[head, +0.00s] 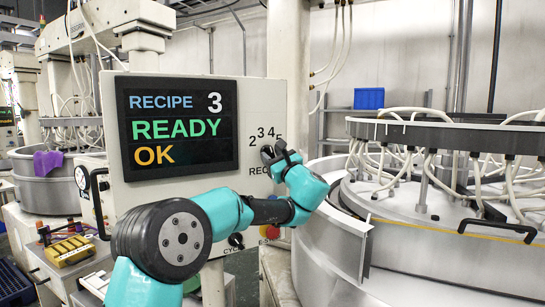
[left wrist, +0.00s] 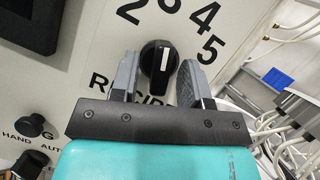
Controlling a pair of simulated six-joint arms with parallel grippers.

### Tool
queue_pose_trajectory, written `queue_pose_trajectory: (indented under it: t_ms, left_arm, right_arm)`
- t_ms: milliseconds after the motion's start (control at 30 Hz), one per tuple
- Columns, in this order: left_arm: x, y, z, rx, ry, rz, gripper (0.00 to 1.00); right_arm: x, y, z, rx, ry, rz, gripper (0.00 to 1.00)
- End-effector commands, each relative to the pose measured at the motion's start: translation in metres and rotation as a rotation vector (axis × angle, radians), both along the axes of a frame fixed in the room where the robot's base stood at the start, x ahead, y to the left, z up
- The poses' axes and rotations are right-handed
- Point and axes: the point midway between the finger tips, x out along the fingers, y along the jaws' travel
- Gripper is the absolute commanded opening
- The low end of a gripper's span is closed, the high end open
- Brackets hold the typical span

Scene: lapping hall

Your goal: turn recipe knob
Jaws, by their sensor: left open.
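The recipe knob (left wrist: 152,72) is black with a white pointer line and sits on the pale control panel (head: 185,82). In the left wrist view its line points up, toward the 3 of the printed scale. My left gripper (left wrist: 157,82) is open, with one finger on each side of the knob. A narrow gap shows by the right finger; contact at the left finger is unclear. In the head view the left gripper (head: 279,155) is at the panel's right side and mostly hides the knob. The screen (head: 180,125) reads RECIPE 3, READY, OK. My right gripper is not in view.
A HAND/AUTO switch (left wrist: 32,125) is at lower left in the wrist view. A red button (head: 270,232) and a CYCLE control (head: 236,240) sit below my arm. A large round lapping machine (head: 440,235) stands close on the right.

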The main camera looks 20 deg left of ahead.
Motion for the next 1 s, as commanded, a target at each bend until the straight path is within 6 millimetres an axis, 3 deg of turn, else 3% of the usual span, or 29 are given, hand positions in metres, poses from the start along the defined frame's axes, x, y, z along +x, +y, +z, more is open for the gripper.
queue_pose_trajectory:
  t_ms: [267, 700, 1000]
  left_arm:
    - [0.0007, 0.0009, 0.0006, 0.000, 0.000, 0.000, 0.43]
    - [0.0006, 0.0013, 0.0011, 0.000, -0.001, 0.000, 0.01]
    - [0.0002, 0.0025, 0.0025, -0.001, -0.004, 0.000, 0.00]
  right_arm:
    - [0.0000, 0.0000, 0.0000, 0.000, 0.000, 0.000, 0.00]
    - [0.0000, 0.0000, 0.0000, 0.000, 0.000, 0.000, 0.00]
    - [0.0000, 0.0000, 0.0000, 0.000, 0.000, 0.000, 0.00]
